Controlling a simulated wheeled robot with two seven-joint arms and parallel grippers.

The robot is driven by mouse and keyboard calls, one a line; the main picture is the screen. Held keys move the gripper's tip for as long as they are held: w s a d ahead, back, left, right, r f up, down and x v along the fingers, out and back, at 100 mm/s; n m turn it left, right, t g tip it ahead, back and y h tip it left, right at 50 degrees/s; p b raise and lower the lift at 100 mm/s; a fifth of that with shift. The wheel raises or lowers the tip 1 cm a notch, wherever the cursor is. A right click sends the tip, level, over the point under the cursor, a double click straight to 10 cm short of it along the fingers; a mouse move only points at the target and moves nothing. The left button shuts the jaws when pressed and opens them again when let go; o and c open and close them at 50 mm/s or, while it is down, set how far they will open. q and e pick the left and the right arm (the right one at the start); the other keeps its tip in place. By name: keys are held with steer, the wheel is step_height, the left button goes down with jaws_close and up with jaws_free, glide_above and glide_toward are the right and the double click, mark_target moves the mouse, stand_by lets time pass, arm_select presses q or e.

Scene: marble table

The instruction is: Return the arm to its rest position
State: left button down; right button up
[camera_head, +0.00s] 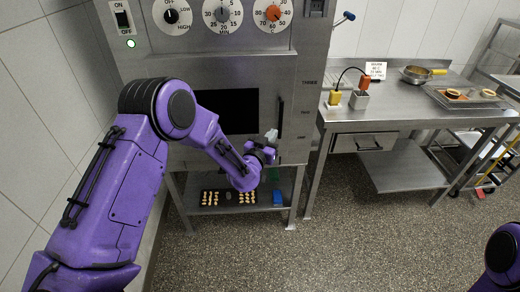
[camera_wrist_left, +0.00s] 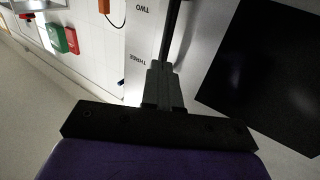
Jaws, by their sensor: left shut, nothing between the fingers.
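My left arm, purple, comes in from the left in the head view and reaches toward the front of a steel oven (camera_head: 300,75).
Under the oven, a shelf holds a dark tray (camera_head: 229,208) with several small pale items and a blue object (camera_head: 278,197). To the right, a steel table (camera_head: 400,105) carries a pan (camera_head: 415,73) and a tray (camera_head: 440,98). The speckled floor in front is clear.

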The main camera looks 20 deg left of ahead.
arm_select(q)
steer(key=s+a+f+n+g+y, duration=0.1)
steer(key=s+f+n+g, duration=0.1)
steer(key=s+f+g, duration=0.3)
steer(key=s+a+f+n+g+y+b, duration=0.1)
steer(key=s+f+g, duration=0.4)
steer(key=s+f, duration=0.9)
steer(key=s+a+f+n+g+y+b, duration=0.1)
steer(key=s+a+f+n+g, duration=0.2)
steer(key=s+f, duration=0.7)
steer(key=s+g, duration=0.1)
steer(key=s, duration=1.5)
steer(key=shift+s+a+n+g+y, duration=0.15)
steer(key=shift+s+n+g+y, duration=0.15)
steer(key=shift+n+g+y, duration=0.1)
